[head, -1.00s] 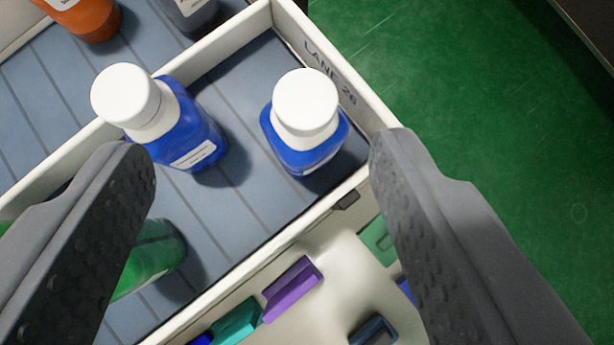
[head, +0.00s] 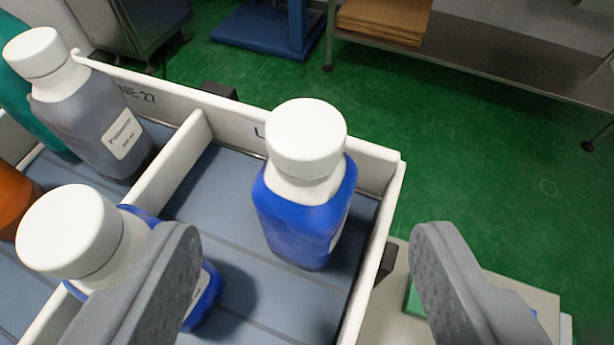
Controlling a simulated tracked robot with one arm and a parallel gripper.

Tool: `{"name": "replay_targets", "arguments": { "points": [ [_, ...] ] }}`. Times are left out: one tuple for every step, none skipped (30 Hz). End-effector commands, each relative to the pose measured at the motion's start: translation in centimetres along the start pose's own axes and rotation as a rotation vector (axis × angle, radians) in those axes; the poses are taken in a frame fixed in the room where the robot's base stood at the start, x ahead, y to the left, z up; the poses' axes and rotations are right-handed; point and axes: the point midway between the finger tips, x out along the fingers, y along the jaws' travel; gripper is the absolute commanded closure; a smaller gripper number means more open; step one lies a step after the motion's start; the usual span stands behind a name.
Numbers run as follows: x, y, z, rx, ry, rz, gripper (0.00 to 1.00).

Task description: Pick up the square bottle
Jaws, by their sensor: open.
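A blue bottle (head: 303,222) with a white cap and squarish shoulders stands upright at the far right corner of a white-walled lane, in the middle of the head view. A second blue bottle (head: 207,297) with a white cap stands nearer at the lower left, partly hidden by my left finger, so its shape is hard to judge. My gripper (head: 308,240) is open, with one finger on each side of the picture. The first bottle shows in the gap between the fingers, beyond the tips and apart from them.
The white lane wall (head: 366,270) runs close along the bottle's right. A shelf (head: 480,75) and a blue stand (head: 262,35) are behind on green floor.

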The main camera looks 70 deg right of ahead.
Motion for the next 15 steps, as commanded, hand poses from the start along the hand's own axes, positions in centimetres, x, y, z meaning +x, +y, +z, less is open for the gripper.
{"name": "replay_targets", "arguments": {
  "points": [
    [1.0,0.0,0.0,-0.001,-0.001,0.001,0.41],
    [1.6,0.0,0.1,-0.001,-0.002,0.001,0.41],
    [2.2,0.0,0.1,-0.002,-0.003,0.001,0.41],
    [2.6,0.0,0.0,-0.002,-0.001,0.002,0.41],
    [3.0,0.0,0.0,-0.001,0.0,0.002,0.41],
    [3.5,0.0,0.1,-0.002,-0.001,0.001,0.41],
    [3.8,0.0,0.1,-0.002,-0.001,0.001,0.41],
    [4.0,0.0,0.1,-0.002,-0.001,0.0,0.41],
    [4.3,0.0,0.1,-0.003,-0.001,-0.002,0.41],
    [4.4,0.0,0.1,-0.003,-0.001,-0.002,0.41],
    [4.5,-0.1,0.1,-0.003,-0.001,-0.003,0.41],
    [4.7,-0.1,0.1,-0.003,-0.002,-0.003,0.41],
    [4.9,-0.1,0.1,-0.003,-0.003,-0.002,0.41],
    [5.1,0.0,0.1,-0.003,-0.003,-0.002,0.41],
    [5.6,0.0,0.2,-0.003,-0.004,-0.001,0.41]
  ]
}}
